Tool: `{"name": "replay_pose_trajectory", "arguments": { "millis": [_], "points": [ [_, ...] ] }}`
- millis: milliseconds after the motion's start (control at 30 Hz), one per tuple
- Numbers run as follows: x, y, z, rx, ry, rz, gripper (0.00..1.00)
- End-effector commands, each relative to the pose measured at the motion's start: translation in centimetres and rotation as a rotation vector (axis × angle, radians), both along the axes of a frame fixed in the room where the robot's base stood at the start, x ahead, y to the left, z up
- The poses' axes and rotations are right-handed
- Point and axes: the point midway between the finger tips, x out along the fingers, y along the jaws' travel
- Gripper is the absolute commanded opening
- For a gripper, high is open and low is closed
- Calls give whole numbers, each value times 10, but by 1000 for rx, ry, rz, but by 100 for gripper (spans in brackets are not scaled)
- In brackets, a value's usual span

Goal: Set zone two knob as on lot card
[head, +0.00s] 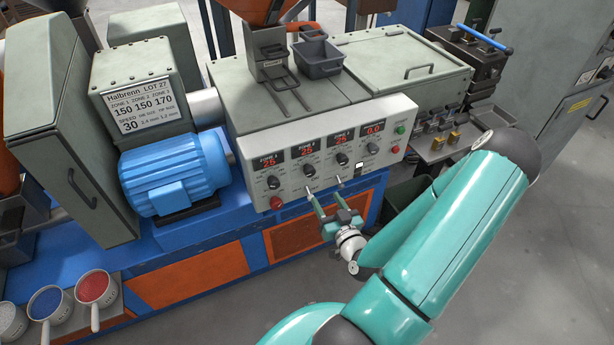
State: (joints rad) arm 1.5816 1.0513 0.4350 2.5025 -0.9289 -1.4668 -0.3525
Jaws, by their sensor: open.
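The lot card (140,101) on the grey housing reads Halbrenn LOT 27, with zones 150, 150, 170 and speed 30. The control panel (290,195) has a row of red displays. The zone two display (307,149) appears to read 25. The zone two knob (309,170) is a small dark knob below it; its pointer is too small to read. My gripper (324,187) is open and empty, its fingers pointing at the panel's lower edge, below the zone two and zone three knobs. I cannot tell whether a fingertip touches the panel.
The zone one knob (273,182) and zone three knob (341,158) sit close on either side. A red button (276,203) is at lower left and a green button (400,130) at right. A blue motor (175,172) stands left. Open floor lies in front.

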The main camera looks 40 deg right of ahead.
Motion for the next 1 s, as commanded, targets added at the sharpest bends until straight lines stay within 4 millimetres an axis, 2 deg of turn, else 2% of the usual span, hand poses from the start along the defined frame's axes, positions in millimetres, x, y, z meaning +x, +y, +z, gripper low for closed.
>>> {"name": "replay_pose_trajectory", "arguments": {
  "millis": [400, 533, 700, 967, 1000],
  "points": [
    [80, -25, 0, 0, -2, 5, 54],
    [98, -30, 0, 1, -1, 5, 54],
    [110, -32, 0, 3, 1, 5, 54],
    [112, -32, 0, 1, 1, 5, 54],
    [112, -32, 0, 1, 1, 5, 48]
  ]
}}
